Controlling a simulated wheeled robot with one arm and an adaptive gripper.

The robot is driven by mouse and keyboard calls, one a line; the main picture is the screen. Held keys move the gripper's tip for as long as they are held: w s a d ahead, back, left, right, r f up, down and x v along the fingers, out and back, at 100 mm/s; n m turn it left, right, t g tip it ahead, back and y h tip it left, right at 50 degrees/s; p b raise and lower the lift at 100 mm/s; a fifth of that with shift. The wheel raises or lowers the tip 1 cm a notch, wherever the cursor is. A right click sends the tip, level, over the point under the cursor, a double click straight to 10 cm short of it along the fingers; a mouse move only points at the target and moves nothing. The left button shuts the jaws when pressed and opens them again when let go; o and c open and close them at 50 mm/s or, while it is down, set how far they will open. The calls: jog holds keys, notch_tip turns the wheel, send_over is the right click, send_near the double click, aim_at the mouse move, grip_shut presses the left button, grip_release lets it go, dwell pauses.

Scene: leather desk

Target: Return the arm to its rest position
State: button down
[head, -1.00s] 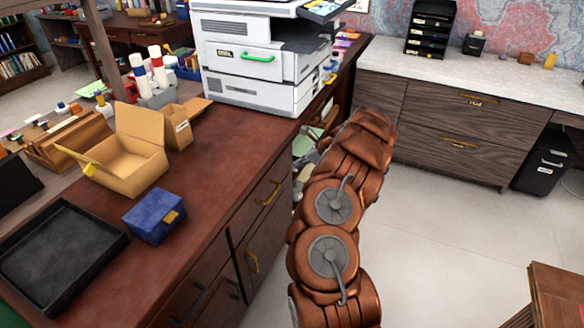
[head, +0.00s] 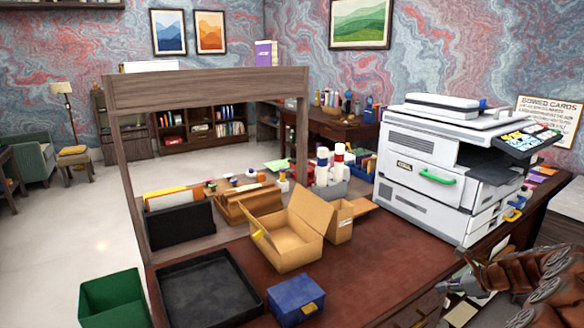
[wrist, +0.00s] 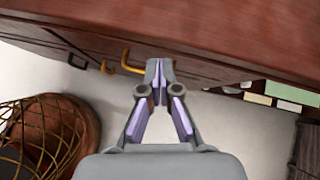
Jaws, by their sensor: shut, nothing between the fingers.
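My arm (head: 552,282) shows at the lower right of the head view, beside the right end of the desk. In the wrist view my gripper (wrist: 159,68) is shut with nothing between its fingertips. Its fingers point toward the front of the reddish-brown desk (wrist: 200,25), close to a brass drawer handle (wrist: 130,66). I cannot tell whether they touch the desk.
On the desk stand a black tray (head: 205,266), a blue box (head: 295,300), an open cardboard box (head: 291,240) and a white printer (head: 420,190). A green bin (head: 112,303) is at the left. A round basket (wrist: 45,140) is near my gripper; pale floor (wrist: 215,125) is clear.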

jog(key=s+a+r+n+g+y, duration=0.1)
jog(key=a+r+n, duration=0.2)
jog(key=a+r, duration=0.35)
jog(key=a+r+n+g+y, duration=0.1)
jog(key=a+r+n, duration=0.25)
jog(key=a, duration=0.65)
jog(key=s+a+r+n+g+p, duration=0.1)
jog(key=s+a+r+n+g, duration=0.15)
jog(key=s+a+n, duration=0.35)
jog(key=s+a+r+n+g+p, duration=0.1)
jog(key=s+a+r+n, duration=0.15)
jog(key=a, duration=0.55)
jog(key=s+a+r+n+g+h, duration=0.2)
jog(key=s+a+n, duration=0.15)
jog(key=s, duration=0.45)
jog(key=s+f+n+g+h+p, duration=0.1)
jog(key=s+n+h, duration=0.4)
jog(key=s, duration=1.9)
jog(key=n, duration=0.4)
jog(key=shift+s+d+g+p, duration=0.3)
jog(key=shift+d+g, duration=0.05)
jog(key=shift+d, duration=0.05)
